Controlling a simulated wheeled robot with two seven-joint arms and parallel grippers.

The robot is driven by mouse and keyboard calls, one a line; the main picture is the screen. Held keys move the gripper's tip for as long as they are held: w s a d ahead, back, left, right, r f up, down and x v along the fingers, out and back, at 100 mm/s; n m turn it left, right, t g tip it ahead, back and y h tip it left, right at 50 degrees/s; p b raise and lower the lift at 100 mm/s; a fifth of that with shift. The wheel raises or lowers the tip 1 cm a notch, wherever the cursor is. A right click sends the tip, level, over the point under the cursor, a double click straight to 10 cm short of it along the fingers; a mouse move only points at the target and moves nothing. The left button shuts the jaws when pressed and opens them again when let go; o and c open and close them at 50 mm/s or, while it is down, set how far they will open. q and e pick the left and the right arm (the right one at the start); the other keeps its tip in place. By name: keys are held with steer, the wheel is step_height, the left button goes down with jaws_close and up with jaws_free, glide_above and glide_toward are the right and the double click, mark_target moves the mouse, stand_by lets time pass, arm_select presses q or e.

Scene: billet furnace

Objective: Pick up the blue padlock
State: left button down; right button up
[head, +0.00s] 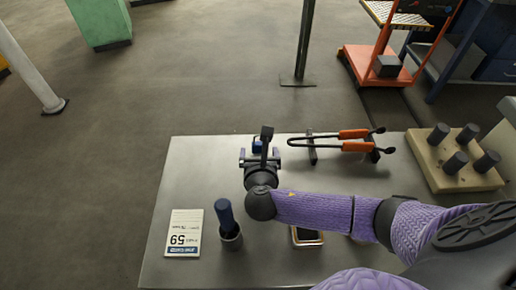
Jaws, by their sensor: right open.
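The blue padlock (257,146) is small and lies near the far edge of the grey table, left of the middle. It is partly hidden behind my right gripper. My right gripper (260,156) is open, with its two fingers apart and pointing toward the far edge, close to the padlock. I cannot tell whether the padlock lies between the fingers or just beyond them. My purple right arm reaches in from the right, low over the table. My left gripper is not in view.
On the grey table (180,247) are orange-handled tongs (354,134) on supports, a beige block (428,166) with several dark pegs, a dark cup (231,240) holding a blue-handled item (225,215), a white card (185,232), and a phone-like item (307,237) partly under my arm.

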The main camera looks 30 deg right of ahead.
mark_target(259, 147)
steer(key=b+x, duration=0.1)
steer(key=x, duration=0.2)
steer(key=shift+w+d+f+b, duration=0.1)
steer(key=shift+w+f+b, duration=0.15)
steer(key=shift+f+b, duration=0.15)
steer(key=shift+w+d, duration=0.1)
steer(key=shift+w, duration=0.15)
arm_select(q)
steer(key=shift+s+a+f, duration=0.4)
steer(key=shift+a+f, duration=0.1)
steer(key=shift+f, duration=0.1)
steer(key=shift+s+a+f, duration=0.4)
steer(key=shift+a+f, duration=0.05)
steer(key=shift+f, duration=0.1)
arm_select(e)
steer(key=shift+r, duration=0.15)
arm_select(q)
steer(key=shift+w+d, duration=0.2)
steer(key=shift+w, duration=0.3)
arm_select(e)
jaws_close()
